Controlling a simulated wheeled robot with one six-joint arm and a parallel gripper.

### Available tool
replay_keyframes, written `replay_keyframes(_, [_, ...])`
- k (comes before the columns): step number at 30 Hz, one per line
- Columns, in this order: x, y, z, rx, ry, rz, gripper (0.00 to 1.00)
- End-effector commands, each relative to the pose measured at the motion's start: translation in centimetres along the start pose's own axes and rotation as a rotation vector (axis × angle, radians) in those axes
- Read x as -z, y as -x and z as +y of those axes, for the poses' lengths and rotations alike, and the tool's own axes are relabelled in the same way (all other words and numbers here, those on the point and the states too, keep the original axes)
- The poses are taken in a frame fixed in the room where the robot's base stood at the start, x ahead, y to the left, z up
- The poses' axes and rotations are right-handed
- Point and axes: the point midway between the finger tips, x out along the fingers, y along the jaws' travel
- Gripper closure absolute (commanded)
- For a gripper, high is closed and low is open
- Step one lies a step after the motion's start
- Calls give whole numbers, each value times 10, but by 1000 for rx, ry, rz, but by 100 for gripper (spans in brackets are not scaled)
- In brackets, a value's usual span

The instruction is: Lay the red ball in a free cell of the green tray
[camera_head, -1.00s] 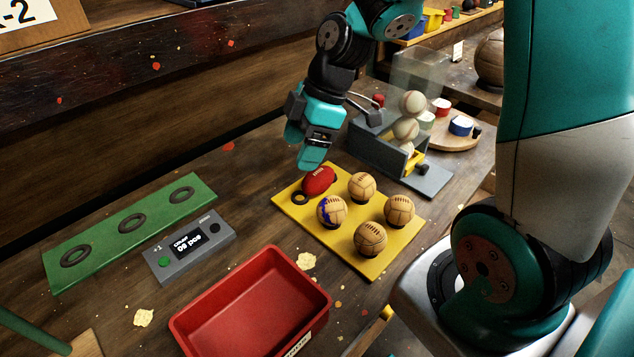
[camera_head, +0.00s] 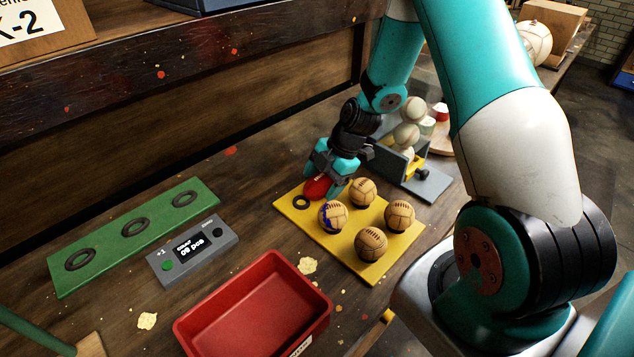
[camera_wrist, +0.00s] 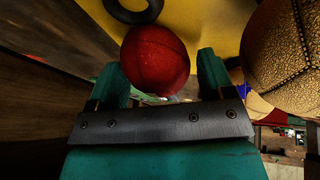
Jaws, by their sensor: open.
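The red ball (camera_head: 316,188) sits at the back of the yellow tray (camera_head: 294,221), partly hidden by my gripper (camera_head: 327,183) in the head view. In the wrist view the red ball (camera_wrist: 155,60) lies just ahead of and between the two teal fingers of my gripper (camera_wrist: 167,85). The fingers are apart, and I cannot tell whether either touches the ball. The green tray (camera_head: 108,242) lies at the left of the bench.
Several tan balls (camera_head: 371,243) stand close on the yellow tray, one with blue marks (camera_head: 332,215). An empty dark ring (camera_head: 301,202) is beside the red ball. A grey counter box (camera_head: 192,252) and a red bin (camera_head: 256,305) stand between the trays. A ball dispenser (camera_head: 412,170) is behind.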

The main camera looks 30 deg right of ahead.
Motion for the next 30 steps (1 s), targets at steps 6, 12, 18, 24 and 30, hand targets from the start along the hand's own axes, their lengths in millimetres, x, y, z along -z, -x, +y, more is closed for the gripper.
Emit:
replay_keyframes(6, [1,-8,0,0,1,0,25])
replay_keyframes(12, [1,-8,0,0,2,0,46])
replay_keyframes(18, [1,-8,0,0,2,0,67])
replay_keyframes(24, [2,-6,1,-1,2,0,67])
replay_keyframes(30, [8,10,6,-5,4,-2,67])
